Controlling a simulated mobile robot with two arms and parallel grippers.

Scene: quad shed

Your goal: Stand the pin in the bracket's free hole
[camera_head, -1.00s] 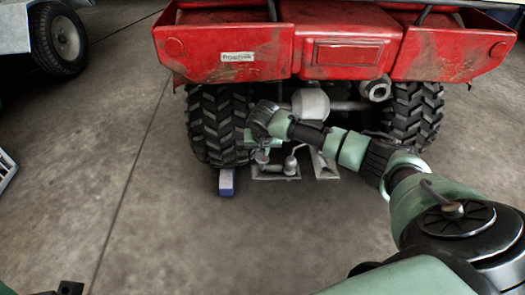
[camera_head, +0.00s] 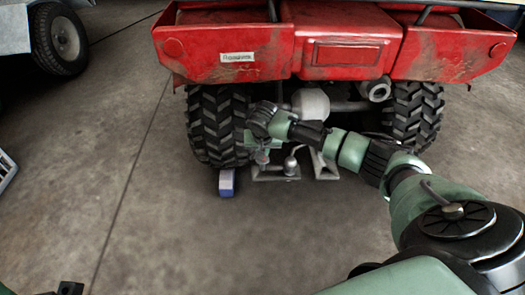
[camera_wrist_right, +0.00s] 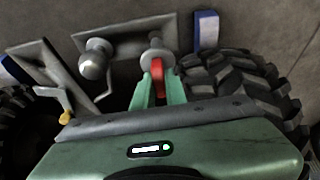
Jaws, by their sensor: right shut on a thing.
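The bracket is a grey metal plate (camera_wrist_right: 125,36) low behind the red quad; in the head view its base (camera_head: 268,176) lies near the floor. A tow ball (camera_wrist_right: 95,60) stands on it, also visible in the head view (camera_head: 290,164). My right gripper (camera_wrist_right: 158,82) is shut on the pin, whose red part (camera_wrist_right: 158,72) sits between the green fingers. A round metal collar (camera_wrist_right: 157,56) shows just beyond the fingers, over the plate's right end. The pin's lower end and the free hole are hidden, so I cannot tell whether it is in.
A blue and white block (camera_head: 227,182) lies on the floor beside the left rear tyre (camera_head: 218,122). The right tyre (camera_head: 416,112) stands close to my forearm. The concrete floor in front is clear.

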